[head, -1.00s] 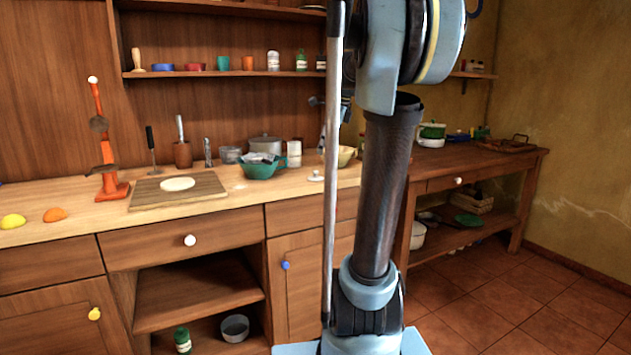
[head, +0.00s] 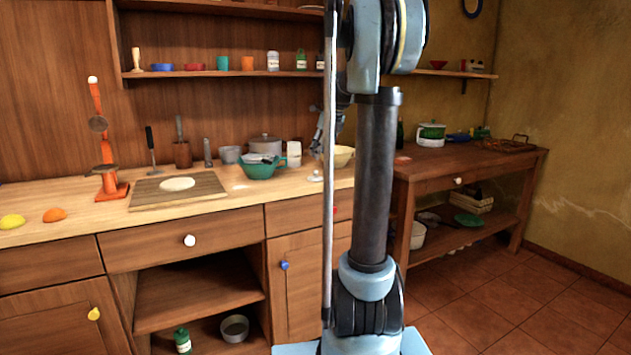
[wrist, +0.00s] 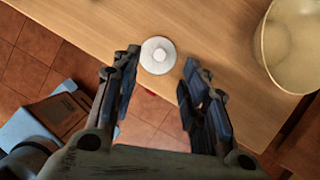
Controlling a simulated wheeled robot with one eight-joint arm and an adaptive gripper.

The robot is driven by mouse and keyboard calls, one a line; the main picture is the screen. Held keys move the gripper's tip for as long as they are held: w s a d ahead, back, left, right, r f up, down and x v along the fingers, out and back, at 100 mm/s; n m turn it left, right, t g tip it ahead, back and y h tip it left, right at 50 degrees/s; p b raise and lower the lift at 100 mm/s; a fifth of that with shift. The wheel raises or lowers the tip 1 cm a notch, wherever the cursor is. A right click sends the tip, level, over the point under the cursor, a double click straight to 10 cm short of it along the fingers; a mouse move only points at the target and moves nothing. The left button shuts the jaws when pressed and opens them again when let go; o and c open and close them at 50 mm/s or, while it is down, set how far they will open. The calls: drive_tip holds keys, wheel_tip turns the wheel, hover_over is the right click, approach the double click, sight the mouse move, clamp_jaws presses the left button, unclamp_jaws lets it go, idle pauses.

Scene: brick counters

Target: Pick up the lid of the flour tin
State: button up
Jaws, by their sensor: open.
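The lid (wrist: 158,55) is a small white disc with a round knob, lying on the wooden counter. In the head view the lid (head: 315,177) sits near the counter's front edge. My gripper (wrist: 160,75) is open and empty above the counter; in the wrist view the lid lies between the lines of its fingers, just past the tips. In the head view my gripper (head: 317,146) is partly hidden by my own column and hangs above the lid. A white cylindrical tin (head: 294,154) stands behind the lid; I cannot read any label on it.
A pale bowl (wrist: 290,45) stands right of the lid; it also shows in the head view (head: 343,157). A green bowl (head: 258,170) and a grey pot (head: 265,145) stand to the left. The counter around the lid is clear.

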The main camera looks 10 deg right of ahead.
sight(316, 171)
drive_tip(key=shift+d+x, duration=0.15)
drive_tip(key=shift+x, duration=1.95)
drive_tip(key=shift+d+x, duration=0.1)
drive_tip(key=shift+x, duration=2.05)
drive_tip(key=shift+s, duration=0.2)
drive_tip(key=shift+c, duration=0.6)
clamp_jaws()
